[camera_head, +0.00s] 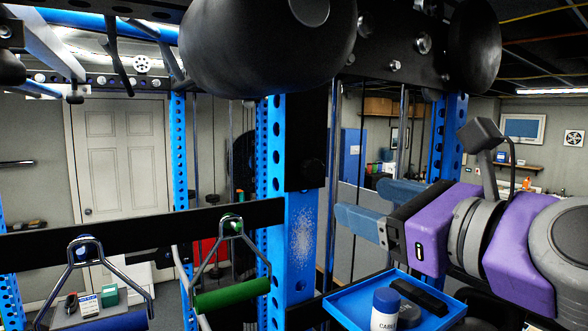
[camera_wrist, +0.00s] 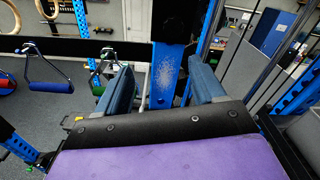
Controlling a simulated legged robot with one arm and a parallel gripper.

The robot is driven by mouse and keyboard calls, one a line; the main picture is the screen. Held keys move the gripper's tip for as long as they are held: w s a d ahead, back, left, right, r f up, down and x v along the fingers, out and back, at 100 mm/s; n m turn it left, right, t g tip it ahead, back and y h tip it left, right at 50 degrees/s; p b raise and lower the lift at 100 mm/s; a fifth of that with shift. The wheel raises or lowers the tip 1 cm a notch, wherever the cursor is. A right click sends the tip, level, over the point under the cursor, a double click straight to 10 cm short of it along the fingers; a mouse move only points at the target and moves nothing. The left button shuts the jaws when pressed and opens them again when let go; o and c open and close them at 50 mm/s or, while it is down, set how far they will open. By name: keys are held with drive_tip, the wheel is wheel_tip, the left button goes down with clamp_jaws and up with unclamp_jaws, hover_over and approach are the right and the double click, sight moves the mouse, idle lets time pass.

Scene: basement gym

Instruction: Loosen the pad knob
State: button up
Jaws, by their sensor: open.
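A dark round knob-like shape (camera_head: 313,172) shows faintly on a black sleeve on the blue upright (camera_head: 301,240) in the head view; I cannot tell for sure that it is the pad knob. Two large black rounded pads (camera_head: 262,50) hang above on a black bolted bracket (camera_head: 385,48). My gripper (camera_head: 358,201) is to the right of the upright, its two blue fingers apart and nothing between them. In the wrist view my gripper (camera_wrist: 163,82) is open toward the upright (camera_wrist: 165,75). No clear contact shows.
A black crossbar (camera_head: 130,232) runs left from the upright. Green (camera_head: 232,295) and blue (camera_head: 118,321) cable handles hang there. A blue tray (camera_head: 345,305) with a white-and-blue bottle (camera_head: 385,309) and dark items sits below my gripper.

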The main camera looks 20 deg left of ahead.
drive_tip(key=d, duration=0.4)
drive_tip(key=p, duration=0.2)
approach(317, 175)
drive_tip(key=a, duration=0.2)
drive_tip(key=w+a, duration=0.1)
drive_tip(key=a, duration=0.1)
drive_tip(key=w+a, duration=0.1)
drive_tip(key=a, duration=0.2)
drive_tip(key=shift+w+f, duration=0.2)
drive_tip(key=shift+f, duration=0.1)
drive_tip(key=shift+a+r, duration=0.1)
drive_tip(key=shift+r, duration=0.15)
drive_tip(key=w+d, duration=0.2)
drive_tip(key=w, duration=0.1)
drive_tip(key=shift+r, duration=0.2)
drive_tip(key=shift+s+a, duration=0.15)
drive_tip(key=shift+s, duration=0.15)
drive_tip(key=shift+a, duration=0.4)
drive_tip(key=shift+w+a+f, duration=0.2)
drive_tip(key=shift+w+a, duration=0.05)
drive_tip(key=shift+a, duration=0.35)
drive_tip(key=shift+c, duration=0.6)
drive_tip(key=shift+a, duration=0.25)
drive_tip(key=shift+c, duration=1.5)
drive_tip(key=shift+w+d+f, duration=0.1)
drive_tip(key=shift+w+d, duration=0.25)
drive_tip(key=shift+c, duration=1.4)
drive_tip(key=c, duration=0.4)
drive_tip(key=shift+o, duration=0.2)
